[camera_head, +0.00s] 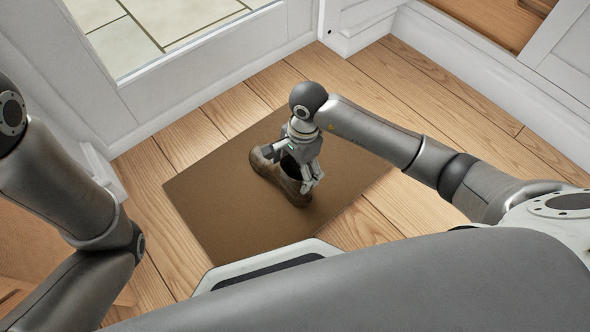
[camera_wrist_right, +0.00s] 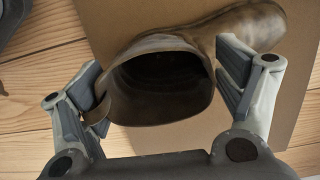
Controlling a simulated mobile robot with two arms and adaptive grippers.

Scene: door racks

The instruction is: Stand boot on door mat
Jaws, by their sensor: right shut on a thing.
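A brown boot (camera_head: 264,165) is upright over the brown door mat (camera_head: 215,205), with its toe toward the upper left in the head view. I cannot tell whether its sole touches the mat. My right gripper (camera_head: 310,178) is at the top of the boot and shut on its shaft. In the right wrist view the boot (camera_wrist_right: 160,85) shows its dark opening between the two fingers of the right gripper (camera_wrist_right: 165,95), with the mat (camera_wrist_right: 115,15) beneath. Only links of my left arm show at the left; its gripper is out of view.
The wooden floor (camera_head: 410,100) around the mat is clear. A white glazed door (camera_head: 190,70) stands beyond the mat. White panelling (camera_head: 480,75) runs along the right, and a wooden surface (camera_head: 495,18) shows at the upper right.

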